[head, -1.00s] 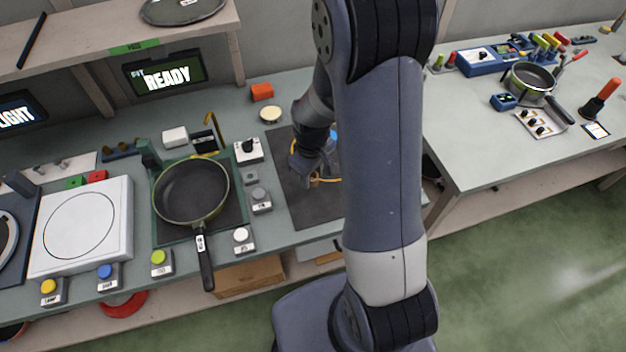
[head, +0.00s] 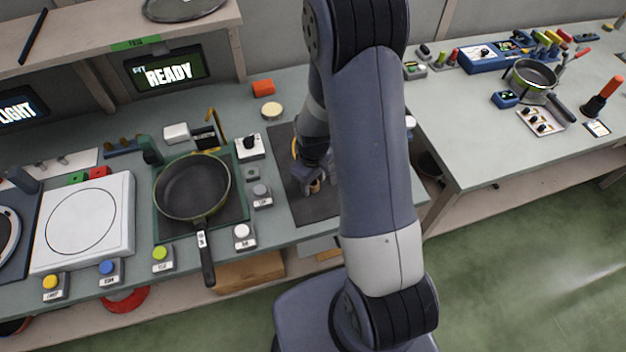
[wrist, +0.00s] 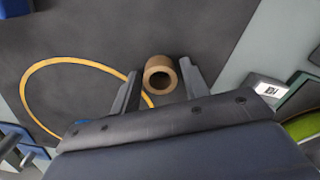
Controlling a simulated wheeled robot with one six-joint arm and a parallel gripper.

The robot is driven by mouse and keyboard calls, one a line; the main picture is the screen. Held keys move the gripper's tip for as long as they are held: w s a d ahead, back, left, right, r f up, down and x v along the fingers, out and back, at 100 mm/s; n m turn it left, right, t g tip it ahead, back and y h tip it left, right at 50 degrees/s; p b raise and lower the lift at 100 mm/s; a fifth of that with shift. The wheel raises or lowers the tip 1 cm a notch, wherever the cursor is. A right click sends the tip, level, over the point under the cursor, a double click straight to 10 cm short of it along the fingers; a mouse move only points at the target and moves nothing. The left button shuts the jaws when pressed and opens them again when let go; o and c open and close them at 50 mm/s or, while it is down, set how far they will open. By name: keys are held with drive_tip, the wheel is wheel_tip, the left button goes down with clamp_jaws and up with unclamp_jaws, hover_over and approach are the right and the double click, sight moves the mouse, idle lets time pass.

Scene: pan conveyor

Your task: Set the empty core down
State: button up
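The empty core is a short brown cardboard ring. In the wrist view the core (wrist: 160,88) stands centred between my two fingertips, its open end facing the camera. I cannot tell whether the core touches the mat.
A yellow loop (wrist: 70,61) lies on the mat beside the left finger and passes behind it. A pan (head: 192,187) sits left of the mat, with button boxes (head: 262,195) between. A tan disc (head: 271,110) and an orange block (head: 263,88) lie behind. The mat's front is clear.

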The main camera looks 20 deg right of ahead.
drive_tip(key=shift+o, duration=1)
drive_tip(key=shift+r, duration=0.1)
wheel_tip(320, 180, up, 12)
drive_tip(key=b, duration=0.1)
